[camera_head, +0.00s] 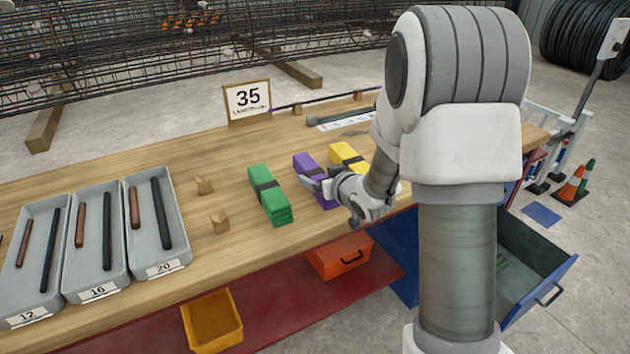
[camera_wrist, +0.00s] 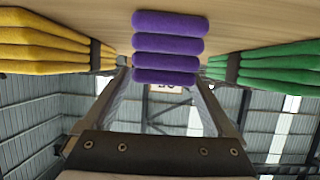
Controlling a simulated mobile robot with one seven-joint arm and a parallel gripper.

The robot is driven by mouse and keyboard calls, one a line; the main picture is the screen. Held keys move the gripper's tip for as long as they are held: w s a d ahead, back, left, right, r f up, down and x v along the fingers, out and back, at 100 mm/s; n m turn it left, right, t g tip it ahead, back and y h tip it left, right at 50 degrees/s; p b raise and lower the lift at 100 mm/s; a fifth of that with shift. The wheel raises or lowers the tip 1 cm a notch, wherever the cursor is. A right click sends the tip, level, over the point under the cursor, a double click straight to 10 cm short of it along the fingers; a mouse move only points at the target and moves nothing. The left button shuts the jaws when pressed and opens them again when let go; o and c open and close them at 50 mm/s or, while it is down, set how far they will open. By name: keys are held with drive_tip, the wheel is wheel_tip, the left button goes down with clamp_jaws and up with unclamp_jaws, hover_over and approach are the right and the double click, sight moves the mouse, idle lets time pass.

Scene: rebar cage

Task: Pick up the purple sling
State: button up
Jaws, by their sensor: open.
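The purple sling (camera_head: 307,165) lies folded on the wooden workbench, between a green sling (camera_head: 272,199) and a yellow sling (camera_head: 345,155), with a dark band around it. In the wrist view the folded layers of the purple sling (camera_wrist: 168,47) show end-on, just beyond and between the two open fingers (camera_wrist: 160,88). The fingers look empty. I cannot tell whether they touch the sling. The yellow sling (camera_wrist: 50,42) and the green sling (camera_wrist: 275,65) flank it there.
Grey trays (camera_head: 160,262) with rods stand at the left of the bench (camera_head: 130,165). Two small wooden blocks (camera_head: 220,221) sit left of the green sling. An orange bin (camera_head: 338,258) and an open drawer (camera_head: 548,275) are below.

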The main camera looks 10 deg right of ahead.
sight(316, 172)
drive_tip(key=x, duration=0.3)
drive_tip(key=shift+w, duration=0.15)
drive_tip(key=shift+c, duration=0.2)
drive_tip(key=shift+r, duration=0.1)
clamp_jaws()
